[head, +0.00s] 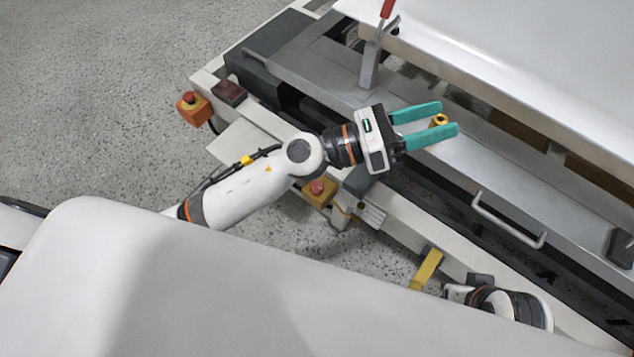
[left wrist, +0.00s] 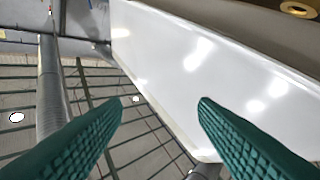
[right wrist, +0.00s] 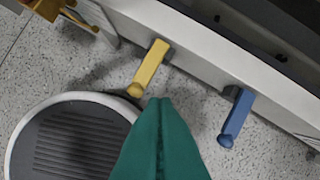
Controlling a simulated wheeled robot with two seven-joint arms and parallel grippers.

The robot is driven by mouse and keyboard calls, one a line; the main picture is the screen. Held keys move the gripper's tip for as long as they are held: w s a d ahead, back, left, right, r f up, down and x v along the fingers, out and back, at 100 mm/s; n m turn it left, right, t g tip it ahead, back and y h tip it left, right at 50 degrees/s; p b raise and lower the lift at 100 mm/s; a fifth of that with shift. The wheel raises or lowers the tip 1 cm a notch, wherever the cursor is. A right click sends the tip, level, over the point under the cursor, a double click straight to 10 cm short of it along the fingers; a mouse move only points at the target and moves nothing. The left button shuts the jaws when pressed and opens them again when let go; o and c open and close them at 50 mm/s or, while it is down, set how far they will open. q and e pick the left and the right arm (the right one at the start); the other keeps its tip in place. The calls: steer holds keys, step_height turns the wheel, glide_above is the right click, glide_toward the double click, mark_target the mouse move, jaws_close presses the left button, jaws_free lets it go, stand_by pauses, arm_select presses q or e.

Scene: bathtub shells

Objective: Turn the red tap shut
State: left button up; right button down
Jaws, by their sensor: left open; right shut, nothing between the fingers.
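I cannot make out a red tap for certain. A yellow tap handle (right wrist: 150,68) and a blue tap handle (right wrist: 236,118) stick out from the machine's pale lower frame in the right wrist view. The yellow one also shows in the head view (head: 427,268). A red-tipped lever (head: 388,8) stands on a grey post at the top of the head view. My right gripper (right wrist: 160,103) is shut and empty, its tips appearing just below the yellow handle. My left gripper (head: 449,118) is open above the machine; its fingers (left wrist: 160,102) hold nothing.
A white shell (head: 530,60) lies over the machine. A brass fitting (head: 439,120) appears between my left fingers. Red-button boxes (head: 194,108) (head: 318,191) and a bar handle (head: 508,222) project from the frame. Speckled floor (head: 100,60) is open at left.

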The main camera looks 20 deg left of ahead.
arm_select(q)
step_height(320, 180, down, 5)
steer(key=s+d+m+g+y, duration=0.1)
steer(key=s+d+m+g, duration=0.15)
steer(key=m+g, duration=0.45)
steer(key=m+g+y+b, duration=0.1)
steer(key=m+g+y, duration=0.2)
steer(key=m+y, duration=1.35)
glide_above(317, 186)
steer(key=shift+n+y, duration=0.75)
steer(key=shift+n, duration=0.1)
step_height(317, 186, down, 24)
steer(key=shift+r, duration=0.2)
step_height(317, 186, down, 6)
steer(key=shift+f+b, duration=0.1)
steer(key=shift+b, duration=0.8)
steer(key=shift+f, duration=0.4)
arm_select(e)
steer(key=w+a+r+t+y, duration=0.1)
steer(key=w+r+t, duration=0.1)
steer(key=w, duration=0.3)
steer(key=w+a+r+t, duration=0.2)
steer(key=w+t, duration=0.3)
steer(key=shift+w+a+r+y, duration=0.25)
steer(key=shift+w+a+y, duration=0.05)
steer(key=shift+w+y, duration=0.1)
